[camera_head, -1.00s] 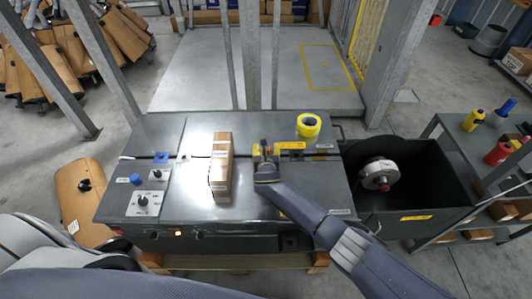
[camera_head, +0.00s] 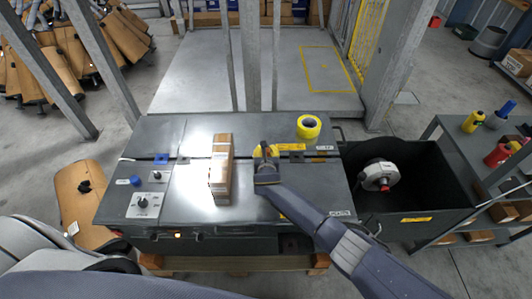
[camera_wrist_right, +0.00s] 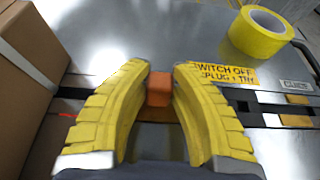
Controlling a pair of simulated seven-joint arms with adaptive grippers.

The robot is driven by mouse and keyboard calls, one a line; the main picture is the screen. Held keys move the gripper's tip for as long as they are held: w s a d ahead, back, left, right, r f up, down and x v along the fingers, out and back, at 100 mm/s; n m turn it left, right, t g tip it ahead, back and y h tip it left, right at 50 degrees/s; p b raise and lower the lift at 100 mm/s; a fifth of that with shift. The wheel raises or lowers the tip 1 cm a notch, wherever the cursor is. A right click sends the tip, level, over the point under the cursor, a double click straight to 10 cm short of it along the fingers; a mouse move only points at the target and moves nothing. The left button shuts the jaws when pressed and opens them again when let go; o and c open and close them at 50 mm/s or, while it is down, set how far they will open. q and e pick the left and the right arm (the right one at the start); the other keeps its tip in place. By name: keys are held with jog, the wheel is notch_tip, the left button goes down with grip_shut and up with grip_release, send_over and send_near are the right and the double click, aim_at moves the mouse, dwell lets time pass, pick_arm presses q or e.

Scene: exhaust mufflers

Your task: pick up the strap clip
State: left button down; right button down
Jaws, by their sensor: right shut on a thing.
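The strap clip appears as a small orange block (camera_wrist_right: 159,88) in the right wrist view, between the two yellow ribbed fingers of my right gripper (camera_wrist_right: 160,72). The fingers are shut on its sides near their tips. In the head view my right gripper (camera_head: 266,152) is over the middle of the grey bench top, just right of the cardboard box, and the clip is too small to make out clearly. I cannot tell whether the clip is still touching the bench. My left gripper is not in view.
A tall cardboard box (camera_head: 221,168) stands close left of the right gripper. A yellow tape roll (camera_head: 309,126) lies at the bench's back right. A dark open bin (camera_head: 425,165) holding a white reel (camera_head: 379,175) adjoins on the right. Knobs (camera_head: 145,204) sit at the left.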

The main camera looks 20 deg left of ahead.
jog(key=shift+r, duration=0.1)
notch_tip(320, 180, up, 20)
dwell(0.6)
dwell(0.4)
